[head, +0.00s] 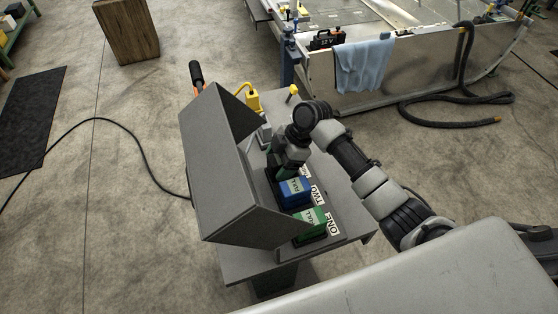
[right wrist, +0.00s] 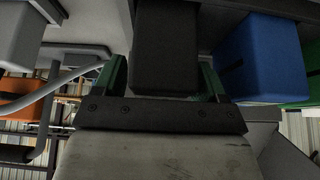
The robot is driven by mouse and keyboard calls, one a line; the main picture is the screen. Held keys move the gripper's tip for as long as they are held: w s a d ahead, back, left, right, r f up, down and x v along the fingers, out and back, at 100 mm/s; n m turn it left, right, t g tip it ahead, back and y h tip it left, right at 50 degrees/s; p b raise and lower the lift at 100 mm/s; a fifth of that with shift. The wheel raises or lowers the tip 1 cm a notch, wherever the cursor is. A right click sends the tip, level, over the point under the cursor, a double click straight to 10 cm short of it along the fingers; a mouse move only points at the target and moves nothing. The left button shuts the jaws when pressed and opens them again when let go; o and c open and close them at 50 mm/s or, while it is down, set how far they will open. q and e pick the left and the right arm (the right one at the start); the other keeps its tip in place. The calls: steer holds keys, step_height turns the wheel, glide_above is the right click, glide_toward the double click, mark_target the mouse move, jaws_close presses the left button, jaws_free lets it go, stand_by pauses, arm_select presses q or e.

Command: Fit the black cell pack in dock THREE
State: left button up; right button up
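The black cell pack (right wrist: 165,45) is between the green fingers of my right gripper (right wrist: 166,80), which look closed against its sides. In the head view my right gripper (head: 282,172) points down over the dock row, just beyond the blue pack (head: 294,192). There it hides the black pack and most of the dock under it, whose label I cannot read. The blue pack stands in the dock marked TWO, and a green pack (head: 310,222) in the dock marked ONE. Whether the black pack is seated cannot be told. My left gripper is out of view.
A grey hood (head: 215,165) stands along the left of the docks and blocks that side. A yellow object (head: 253,100) and an orange-black handle (head: 196,75) are at the table's far end.

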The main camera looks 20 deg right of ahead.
steer(key=b+v, duration=0.2)
steer(key=v, duration=1)
stand_by(0.5)
